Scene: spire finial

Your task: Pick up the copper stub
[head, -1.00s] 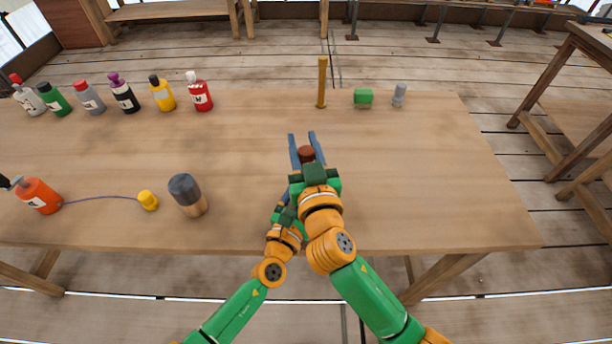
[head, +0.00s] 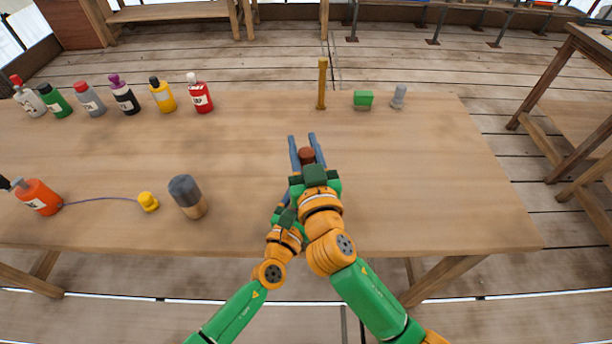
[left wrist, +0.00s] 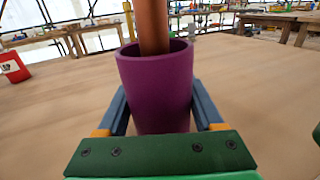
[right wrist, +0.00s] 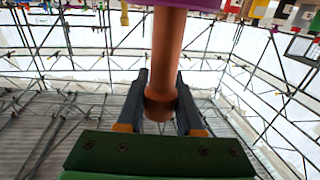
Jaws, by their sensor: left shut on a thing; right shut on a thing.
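The copper stub (right wrist: 166,60) is a copper rod with a wider collar at one end. My right gripper (right wrist: 160,88) is shut on that collar; in the head view the right gripper (head: 302,137) is above the table, with the stub's brown end (head: 306,155) between its fingers. My left gripper (left wrist: 160,110) is shut on a purple cup (left wrist: 155,90). In the left wrist view the copper rod (left wrist: 153,25) reaches down into the cup's mouth; its far end is hidden inside. In the head view the left gripper is mostly hidden under the right one.
A grey-topped wooden cylinder (head: 187,195), a yellow piece (head: 148,201) on a cord and an orange bottle (head: 38,196) stand at left. Several bottles (head: 125,97) line the back left. A gold post (head: 322,83), green block (head: 363,98) and grey piece (head: 398,96) are behind. The right side is clear.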

